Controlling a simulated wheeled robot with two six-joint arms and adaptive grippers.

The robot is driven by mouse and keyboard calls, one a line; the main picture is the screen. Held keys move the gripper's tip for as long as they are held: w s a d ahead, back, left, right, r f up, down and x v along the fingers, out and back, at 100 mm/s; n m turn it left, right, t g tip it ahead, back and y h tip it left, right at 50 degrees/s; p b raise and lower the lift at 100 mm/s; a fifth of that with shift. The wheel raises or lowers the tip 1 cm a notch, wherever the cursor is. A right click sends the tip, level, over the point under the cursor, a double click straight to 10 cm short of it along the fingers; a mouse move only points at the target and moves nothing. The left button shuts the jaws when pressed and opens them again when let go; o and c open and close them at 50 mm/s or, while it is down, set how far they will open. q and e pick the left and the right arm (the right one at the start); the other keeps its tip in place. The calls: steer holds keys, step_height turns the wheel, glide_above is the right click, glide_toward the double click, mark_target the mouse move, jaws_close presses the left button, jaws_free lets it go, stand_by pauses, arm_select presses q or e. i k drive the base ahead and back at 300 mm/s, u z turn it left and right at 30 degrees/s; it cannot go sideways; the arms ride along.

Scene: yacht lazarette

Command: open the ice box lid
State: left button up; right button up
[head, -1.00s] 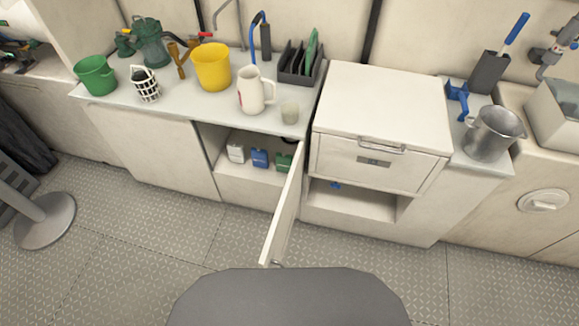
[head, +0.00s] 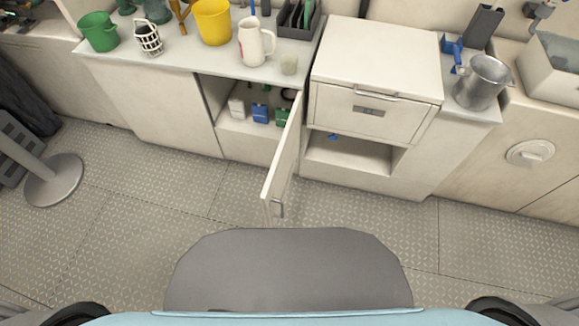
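The ice box (head: 364,118) is a white box set in the counter right of centre. Its flat white lid (head: 375,58) lies closed on top, with a metal handle (head: 376,97) along the front edge. A small dark plate sits on the front face below the handle. Neither gripper shows in the head view; only parts of my own body show along the bottom edge.
A cabinet door (head: 285,157) stands swung open left of the ice box, jutting over the floor. A white pitcher (head: 254,42), yellow bucket (head: 212,22) and green bucket (head: 98,32) stand on the left counter. A metal jug (head: 482,83) stands right of the lid. A stanchion base (head: 53,180) is at left.

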mark_target(403, 62)
steer(key=k, duration=0.65)
steer(key=z, duration=0.75)
steer(key=i, duration=0.95)
steer(key=z, duration=1)
